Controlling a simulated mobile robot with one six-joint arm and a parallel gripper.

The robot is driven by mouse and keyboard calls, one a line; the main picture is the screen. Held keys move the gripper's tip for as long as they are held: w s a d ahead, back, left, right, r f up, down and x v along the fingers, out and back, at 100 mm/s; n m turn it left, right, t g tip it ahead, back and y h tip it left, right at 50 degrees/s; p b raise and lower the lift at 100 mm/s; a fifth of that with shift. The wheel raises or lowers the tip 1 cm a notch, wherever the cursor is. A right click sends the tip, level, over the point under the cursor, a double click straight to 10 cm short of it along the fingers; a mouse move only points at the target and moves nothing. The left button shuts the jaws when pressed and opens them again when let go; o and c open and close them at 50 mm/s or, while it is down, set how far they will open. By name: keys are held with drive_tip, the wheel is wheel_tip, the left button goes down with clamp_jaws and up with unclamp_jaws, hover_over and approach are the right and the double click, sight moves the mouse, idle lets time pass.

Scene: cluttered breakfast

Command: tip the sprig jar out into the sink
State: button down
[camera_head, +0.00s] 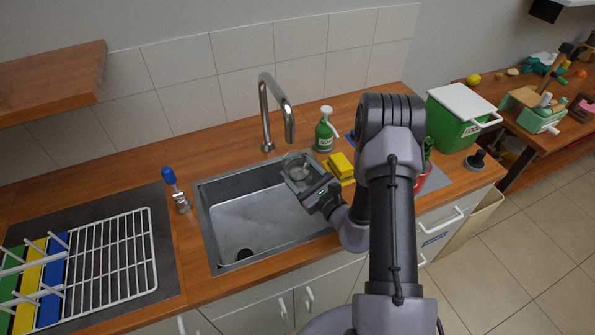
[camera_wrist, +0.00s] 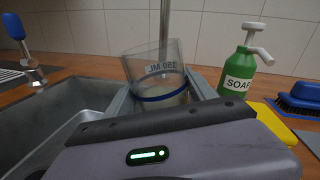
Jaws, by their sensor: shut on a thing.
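A clear glass jar (camera_wrist: 158,72) with a blue band and reversed-looking lettering stands between my gripper's fingers in the wrist view, leaning slightly. The jar also shows in the head view (camera_head: 295,162), above the back right part of the sink. My gripper (camera_head: 299,174) is shut on the jar; the fingers flank it in the wrist view (camera_wrist: 163,98). The jar's lower end is partly hidden behind the gripper body. I cannot make out a sprig in it. The grey metal sink (camera_head: 255,215) lies below and to the left, with a dark drain at its front left.
A curved tap (camera_head: 265,110) rises behind the sink. The basin looks clear.

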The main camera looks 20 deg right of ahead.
drive_tip(key=shift+d+r+n+b, duration=0.2)
drive_tip(key=shift+d+n+b, duration=0.15)
drive_tip(key=shift+n+b, duration=0.55)
drive_tip(key=shift+w+d+r+n+b, duration=0.1)
drive_tip(key=shift+d+n+b, duration=0.05)
drive_tip(key=shift+n+b, duration=0.55)
drive_tip(key=shift+d+n+b, duration=0.15)
drive_tip(key=shift+n+b, duration=0.35)
drive_tip(key=shift+n, duration=0.4)
drive_tip(key=shift+n+b, duration=0.9)
drive_tip(key=shift+b, duration=0.2)
drive_tip(key=shift+d+n+b, duration=0.1)
drive_tip(key=shift+n+b, duration=0.7)
drive_tip(key=shift+b, duration=0.35)
drive_tip(key=n+b, duration=0.1)
drive_tip(key=b, duration=0.1)
drive_tip(key=shift+f+b, duration=0.35)
drive_tip(key=shift+r+n, duration=0.15)
drive_tip(key=shift+n, duration=0.15)
